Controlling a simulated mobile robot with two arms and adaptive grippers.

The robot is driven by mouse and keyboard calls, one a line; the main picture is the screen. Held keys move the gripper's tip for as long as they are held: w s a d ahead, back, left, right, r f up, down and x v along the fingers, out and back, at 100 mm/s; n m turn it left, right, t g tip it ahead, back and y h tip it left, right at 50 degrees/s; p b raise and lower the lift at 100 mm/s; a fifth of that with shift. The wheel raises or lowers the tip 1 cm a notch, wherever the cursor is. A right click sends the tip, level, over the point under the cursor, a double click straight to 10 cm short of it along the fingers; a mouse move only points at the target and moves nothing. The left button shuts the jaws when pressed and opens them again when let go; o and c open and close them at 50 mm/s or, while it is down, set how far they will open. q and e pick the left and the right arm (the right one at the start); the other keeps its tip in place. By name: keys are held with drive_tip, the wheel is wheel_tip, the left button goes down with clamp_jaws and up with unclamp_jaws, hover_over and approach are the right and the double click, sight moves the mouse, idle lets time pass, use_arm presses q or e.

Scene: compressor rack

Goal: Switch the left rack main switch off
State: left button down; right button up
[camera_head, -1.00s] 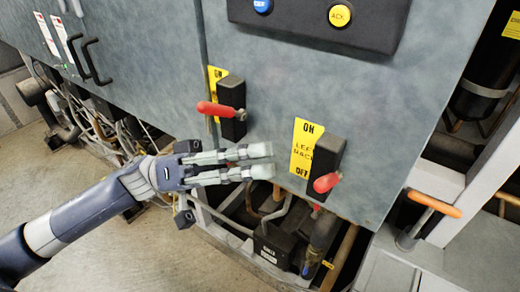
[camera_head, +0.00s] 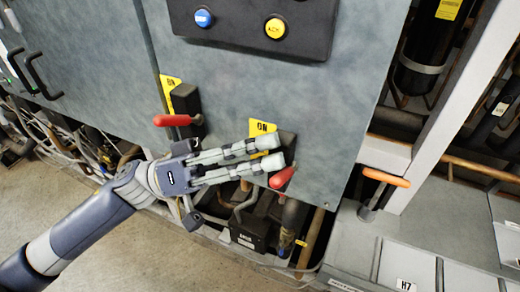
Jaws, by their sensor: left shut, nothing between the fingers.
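The left rack main switch has a black body (camera_head: 287,143) and a red handle (camera_head: 283,177) at its lower end, tilted down to the left. Its yellow plate (camera_head: 262,127) shows "ON" at the top; my fingers hide its lower part in this view. My left gripper (camera_head: 281,153) reaches in from the left, its fingers shut and empty. The fingertips overlap the switch just above the red handle. I cannot tell whether they touch it. My right gripper is not in view.
A second switch with a red handle (camera_head: 174,120) pointing left is further left on the grey cabinet (camera_head: 235,85). A panel (camera_head: 310,30) with a blue and a yellow button is above. Pipes run below the cabinet. An orange-handled lever (camera_head: 386,177) stands to the right.

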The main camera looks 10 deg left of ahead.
use_arm(q)
drive_tip(key=shift+s+a+f+m+g+b, duration=0.1)
drive_tip(key=shift+s+f+m+g+b, duration=0.1)
drive_tip(key=shift+m+g+b, duration=0.25)
drive_tip(key=shift+s+f+m, duration=0.1)
drive_tip(key=shift+f+m, duration=0.1)
drive_tip(key=shift+m, duration=0.25)
wheel_tip(320, 180, down, 8)
drive_tip(key=s+m+g+y+b, duration=0.2)
drive_tip(key=m+g+b, duration=0.9)
drive_tip(key=m+b, duration=0.3)
drive_tip(key=shift+a+r+m+g+y, duration=0.15)
drive_tip(key=shift+a+m+g+y, duration=0.2)
drive_tip(key=shift+m, duration=1.45)
drive_tip(key=shift+w, duration=0.15)
drive_tip(key=v, duration=0.7)
drive_tip(key=shift+a, duration=0.15)
